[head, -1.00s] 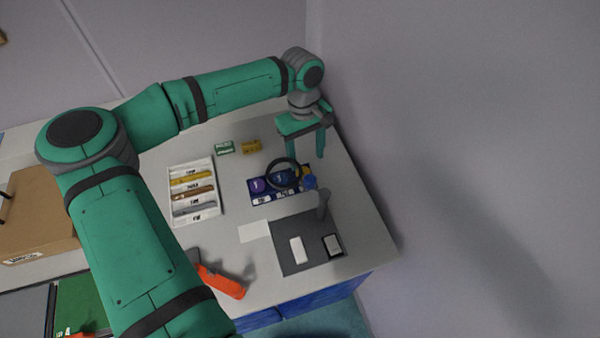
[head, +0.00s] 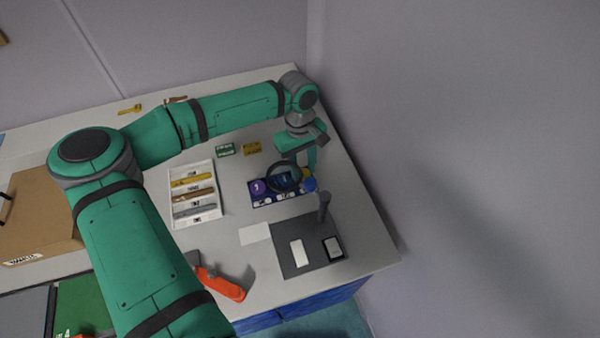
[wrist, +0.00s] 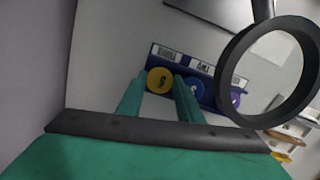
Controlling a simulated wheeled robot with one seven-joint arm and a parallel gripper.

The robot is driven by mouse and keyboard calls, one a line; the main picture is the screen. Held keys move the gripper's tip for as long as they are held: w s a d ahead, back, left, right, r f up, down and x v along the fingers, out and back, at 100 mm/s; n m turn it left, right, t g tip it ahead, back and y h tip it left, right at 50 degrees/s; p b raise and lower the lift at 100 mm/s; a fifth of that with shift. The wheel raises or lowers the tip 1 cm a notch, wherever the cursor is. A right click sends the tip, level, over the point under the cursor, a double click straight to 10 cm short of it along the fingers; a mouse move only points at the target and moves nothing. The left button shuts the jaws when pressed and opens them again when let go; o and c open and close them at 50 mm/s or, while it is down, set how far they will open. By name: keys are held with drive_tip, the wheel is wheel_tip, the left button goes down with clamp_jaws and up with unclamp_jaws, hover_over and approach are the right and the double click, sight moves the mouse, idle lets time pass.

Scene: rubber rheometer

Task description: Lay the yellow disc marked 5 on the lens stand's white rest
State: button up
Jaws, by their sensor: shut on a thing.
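The yellow disc marked 5 (wrist: 160,81) sits between the fingertips of my gripper (wrist: 161,79) in the wrist view, and the jaws are shut on it. It is at the end of the navy rack (wrist: 173,55); I cannot tell whether it is clear of the rack. The lens stand has a black ring (head: 284,163), a grey post (head: 324,205) and a dark base (head: 286,229). The white rest (head: 297,252) lies bare on that base.
A blue disc (wrist: 194,88) is close beside my right finger, and a purple disc (head: 258,187) is farther along the rack. The lens ring (wrist: 232,50) stands close to the right of my fingers. A white tray (head: 218,200) and an orange-handled tool (head: 222,284) lie left.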

sight(304, 174)
drive_tip(key=shift+w, duration=0.1)
drive_tip(key=shift+a+r, duration=0.15)
drive_tip(key=shift+a, duration=0.1)
drive_tip(key=shift+d+r, duration=0.3)
drive_tip(key=shift+r, duration=0.25)
drive_tip(key=shift+d+r, duration=0.3)
drive_tip(key=shift+r, duration=0.25)
wheel_tip(304, 174, up, 16)
drive_tip(key=shift+a+f, duration=0.25)
drive_tip(key=shift+a, duration=0.05)
